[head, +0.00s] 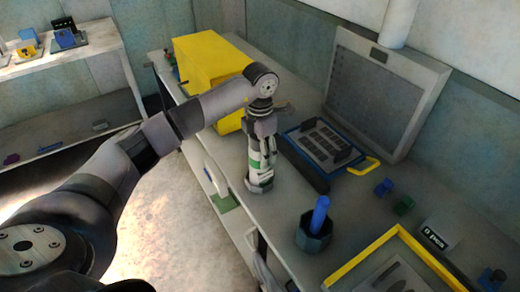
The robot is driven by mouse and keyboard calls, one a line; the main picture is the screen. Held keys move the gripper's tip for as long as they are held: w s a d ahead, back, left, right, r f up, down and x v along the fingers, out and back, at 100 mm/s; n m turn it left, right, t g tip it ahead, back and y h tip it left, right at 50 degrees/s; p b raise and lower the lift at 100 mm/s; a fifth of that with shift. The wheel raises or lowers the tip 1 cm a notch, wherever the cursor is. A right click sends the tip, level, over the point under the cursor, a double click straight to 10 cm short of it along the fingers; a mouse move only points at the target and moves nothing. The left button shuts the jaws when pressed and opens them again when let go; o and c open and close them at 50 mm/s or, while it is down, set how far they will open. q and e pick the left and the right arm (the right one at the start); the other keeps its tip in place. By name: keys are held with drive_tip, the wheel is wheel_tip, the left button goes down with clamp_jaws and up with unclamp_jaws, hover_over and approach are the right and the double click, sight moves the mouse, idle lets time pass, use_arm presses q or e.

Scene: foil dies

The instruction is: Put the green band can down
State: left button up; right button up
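The green band can (259,184) is a pale, upright cylinder with a green band, in the middle of the head view. My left gripper (262,150) points down from above, with its fingers around the can's upper part. It appears shut on the can. The can is over the grey bench top (225,150), near its front edge. I cannot tell whether its base touches the bench. The fingers hide part of the can. My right gripper is not in view.
A yellow box (208,62) stands behind the gripper. A blue-framed tray (318,143) with a yellow handle lies right of the can. A dark cup (313,237) with a blue rod stands nearer. A yellow-edged tray (365,262) is at bottom right. Some bench top is clear around the can.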

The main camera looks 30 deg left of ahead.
use_arm(q)
drive_tip(key=shift+o, duration=1.2)
wheel_tip(320, 180, up, 11)
drive_tip(key=b, duration=0.2)
drive_tip(key=shift+f+b, duration=0.1)
drive_tip(key=shift+b, duration=0.25)
drive_tip(key=shift+r, duration=0.75)
